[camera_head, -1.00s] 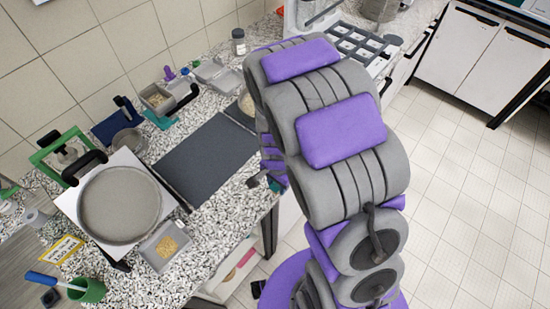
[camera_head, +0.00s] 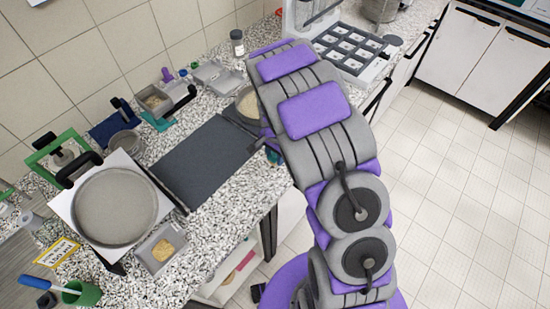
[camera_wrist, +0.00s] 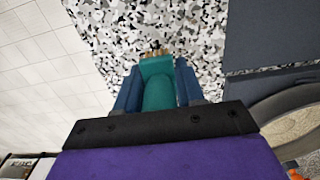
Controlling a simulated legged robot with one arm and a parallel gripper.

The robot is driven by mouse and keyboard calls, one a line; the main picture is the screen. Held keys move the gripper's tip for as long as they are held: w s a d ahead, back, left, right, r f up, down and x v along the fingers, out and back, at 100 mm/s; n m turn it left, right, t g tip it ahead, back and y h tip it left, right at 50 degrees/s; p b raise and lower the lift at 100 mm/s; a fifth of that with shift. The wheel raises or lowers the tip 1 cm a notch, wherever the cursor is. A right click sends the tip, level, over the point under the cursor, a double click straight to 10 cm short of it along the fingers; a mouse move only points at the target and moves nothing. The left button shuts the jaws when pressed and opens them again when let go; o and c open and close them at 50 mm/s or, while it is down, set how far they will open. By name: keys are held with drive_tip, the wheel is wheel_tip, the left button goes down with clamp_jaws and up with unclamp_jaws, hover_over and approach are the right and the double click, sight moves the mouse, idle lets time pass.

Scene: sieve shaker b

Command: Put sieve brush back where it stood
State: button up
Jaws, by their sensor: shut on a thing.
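The sieve brush (camera_wrist: 158,88) has a teal handle, with tan bristles at its far end in the wrist view. My gripper (camera_wrist: 157,90) is shut on it, one blue finger on each side of the handle. The bristle end shows against the speckled worktop; the height above it is hard to tell. In the head view my arm hides most of the gripper and the brush, near the right edge of the dark mat (camera_head: 207,160). A teal piece (camera_head: 158,121) lies beside the small trays at the back.
A round pan with pale grains (camera_wrist: 290,125) stands beside the mat. A large sieve (camera_head: 115,206), a small grain tray (camera_head: 162,248) and a green cup (camera_head: 82,293) holding a blue-handled tool stand at left. The mat is clear.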

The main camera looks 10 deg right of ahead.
wheel_tip(320, 180, down, 2)
drive_tip(key=shift+f, duration=0.1)
drive_tip(key=shift+a, duration=0.2)
drive_tip(key=shift+a, duration=0.1)
drive_tip(key=o, duration=1)
drive_tip(key=shift+o, duration=0.2)
drive_tip(key=shift+r, duration=0.2)
